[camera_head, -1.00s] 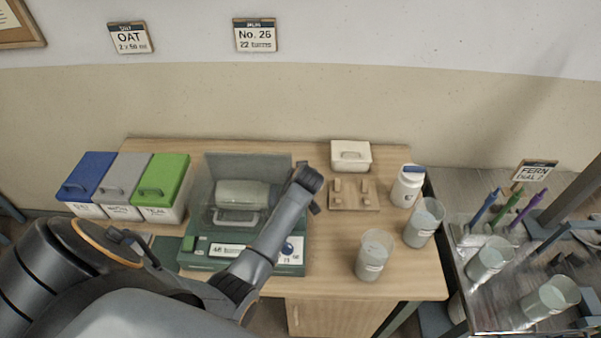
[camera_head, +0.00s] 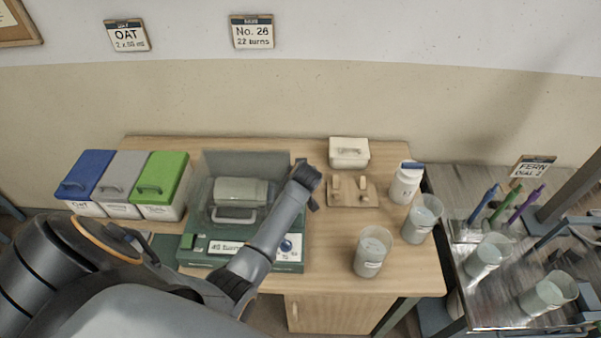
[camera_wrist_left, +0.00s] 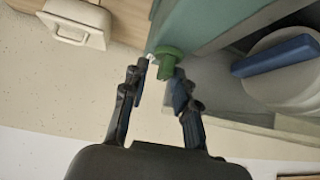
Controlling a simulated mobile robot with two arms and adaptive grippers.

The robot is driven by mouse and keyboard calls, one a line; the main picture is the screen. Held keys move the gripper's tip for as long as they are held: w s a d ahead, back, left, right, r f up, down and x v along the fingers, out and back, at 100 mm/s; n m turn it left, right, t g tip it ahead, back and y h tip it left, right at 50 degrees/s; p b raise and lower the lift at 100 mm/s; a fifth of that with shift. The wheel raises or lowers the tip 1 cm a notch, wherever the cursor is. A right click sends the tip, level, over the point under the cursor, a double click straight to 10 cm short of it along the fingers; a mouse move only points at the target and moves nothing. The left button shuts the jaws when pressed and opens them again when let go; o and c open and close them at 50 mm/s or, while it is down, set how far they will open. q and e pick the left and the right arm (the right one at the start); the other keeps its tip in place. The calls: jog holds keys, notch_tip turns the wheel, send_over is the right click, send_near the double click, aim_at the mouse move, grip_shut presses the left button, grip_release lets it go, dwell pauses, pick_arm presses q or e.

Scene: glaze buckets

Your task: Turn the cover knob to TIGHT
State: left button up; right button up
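The green machine (camera_head: 193,258) stands on the wooden table with a clear cover (camera_head: 218,165) over a cream drum (camera_head: 240,190). In the left wrist view a small green knob (camera_wrist_left: 167,62) sticks out at the corner of the machine's teal frame (camera_wrist_left: 205,22). My left gripper (camera_wrist_left: 158,72) is open, with its fingertips on either side of this knob. I cannot tell whether they touch it. In the head view my left gripper (camera_head: 312,199) is at the machine's right side, and the knob is hidden there. No TIGHT marking is readable. My right gripper is not in view.
A white lidded box (camera_head: 349,152), a wooden block holder (camera_head: 352,199), a white jar (camera_head: 405,186) and clear beakers (camera_head: 373,255) stand right of the machine. Blue, grey and green lidded bins (camera_head: 160,182) stand left. A metal bench (camera_head: 455,178) adjoins on the right.

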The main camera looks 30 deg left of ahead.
pick_arm(q)
jog(key=v, duration=0.7)
jog(key=shift+s, duration=0.1)
jog(key=shift+s+d+r, duration=0.1)
jog(key=shift+d+r, duration=0.15)
jog(key=shift+r, duration=0.1)
